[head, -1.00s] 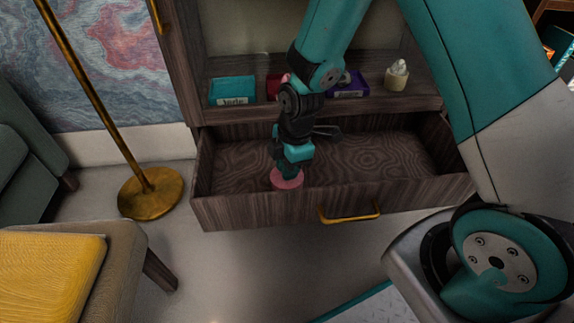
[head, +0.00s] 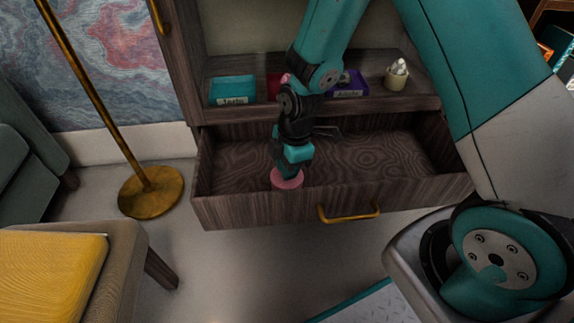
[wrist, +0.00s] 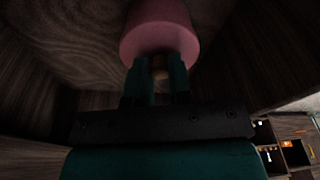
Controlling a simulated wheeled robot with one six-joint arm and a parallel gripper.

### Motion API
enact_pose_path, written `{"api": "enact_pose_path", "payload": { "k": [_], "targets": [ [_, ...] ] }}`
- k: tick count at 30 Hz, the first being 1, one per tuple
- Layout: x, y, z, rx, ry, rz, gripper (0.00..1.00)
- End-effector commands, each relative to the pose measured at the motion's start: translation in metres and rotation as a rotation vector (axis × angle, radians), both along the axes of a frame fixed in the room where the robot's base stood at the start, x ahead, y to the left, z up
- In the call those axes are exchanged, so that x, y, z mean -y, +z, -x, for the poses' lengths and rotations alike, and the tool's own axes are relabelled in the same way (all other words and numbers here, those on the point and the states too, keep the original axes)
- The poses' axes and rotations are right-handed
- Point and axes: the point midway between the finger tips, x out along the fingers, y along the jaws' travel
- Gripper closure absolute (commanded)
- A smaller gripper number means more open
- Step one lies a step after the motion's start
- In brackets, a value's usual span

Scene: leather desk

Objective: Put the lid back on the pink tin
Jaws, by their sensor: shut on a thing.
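A round pink piece (head: 287,179) is at the left front of the open drawer, close behind its front panel. In the wrist view the pink piece (wrist: 160,28) is just beyond my fingertips and looks like a short cylinder. My gripper (head: 288,168) points down and is shut at the top of it. A small brownish part (wrist: 158,66), perhaps a knob, shows between my fingers in the wrist view. I cannot tell whether the pink piece is the lid alone or the lid resting on the tin. Whatever lies under it is hidden.
The drawer (head: 260,205) is pulled out, with bare wood floor to the right. On the shelf above stand a teal box (head: 233,89), a partly hidden red item (head: 273,88), a purple box (head: 349,84) and a cream pot (head: 397,78). A brass lamp base (head: 150,195) stands left.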

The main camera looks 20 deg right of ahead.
Motion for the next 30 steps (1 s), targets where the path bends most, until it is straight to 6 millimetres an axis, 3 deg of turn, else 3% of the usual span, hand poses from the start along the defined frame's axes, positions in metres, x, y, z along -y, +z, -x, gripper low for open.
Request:
{"api": "enact_pose_path", "payload": {
  "k": [6, 7, 10, 16, 20, 30],
  "targets": [
    [0.0, -0.0001, -0.0001, 0.0, 0.0, 0.0, 1.0],
    [0.0, -0.0001, -0.0001, 0.0, 0.0, 0.0, 0.76],
    [0.0, -0.0001, -0.0001, 0.0, 0.0, 0.0, 0.53],
    [0.0, -0.0001, -0.0001, 0.0, 0.0, 0.0, 0.51],
    [0.0, -0.0001, 0.0, 0.0, 0.0, 0.0, 0.25],
    [-0.0001, 0.0023, -0.0001, 0.0, 0.0, 0.0, 0.25]
  ]
}}
